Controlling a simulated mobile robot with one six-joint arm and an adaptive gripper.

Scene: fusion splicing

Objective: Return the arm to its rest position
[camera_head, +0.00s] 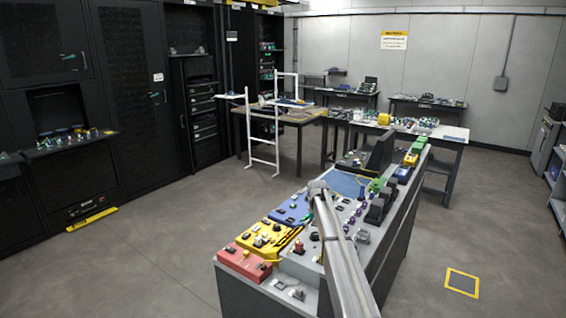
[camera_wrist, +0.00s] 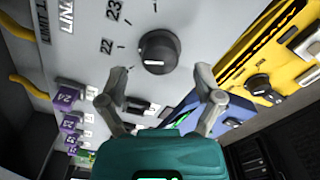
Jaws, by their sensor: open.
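My arm (camera_head: 345,270) reaches forward over the control console (camera_head: 230,287) in the head view. Its bent joint shows above the middle of the console top. My gripper (camera_wrist: 160,75) shows in the wrist view with its two grey fingers spread and nothing between them. Its teal body fills the bottom of that view. A black round knob (camera_wrist: 157,52) on the grey panel lies just beyond the fingertips. I cannot tell how far it is from them. In the head view the gripper is mostly hidden behind my arm.
Close around the fingers are purple connectors (camera_wrist: 70,97), a blue module (camera_wrist: 232,118) and a yellow module (camera_wrist: 275,65). In the head view a red module (camera_head: 243,262) sits at the console's near left corner. A white frame (camera_head: 262,130) stands by the back table. Open floor lies left.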

